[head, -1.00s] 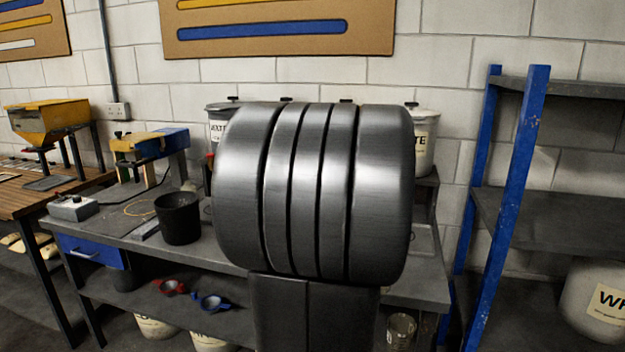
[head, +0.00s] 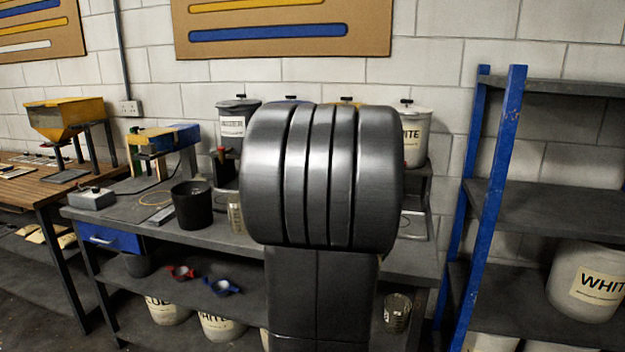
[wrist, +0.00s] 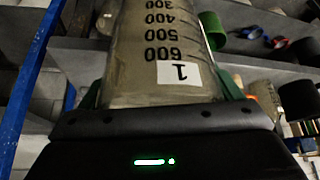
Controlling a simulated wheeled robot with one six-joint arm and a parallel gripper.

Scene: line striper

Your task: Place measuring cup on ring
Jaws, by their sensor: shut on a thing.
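In the wrist view a clear measuring cup (wrist: 160,35) with black graduations and a white label marked 1 fills the upper middle. My gripper (wrist: 162,92) is shut on it, with green finger parts at both sides of the cup. The cup's far end is cut off by the top of the picture. In the head view my arm hides the gripper and the held cup. I cannot make out a ring for certain; a thin yellow loop (head: 156,199) lies on the bench.
The grey bench (head: 130,212) carries a black pot (head: 193,206), a clear cup (head: 236,214) and lidded tubs (head: 416,137). Red (head: 181,272) and blue (head: 222,286) scoops lie on its lower shelf. A blue-post rack (head: 497,170) stands at right.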

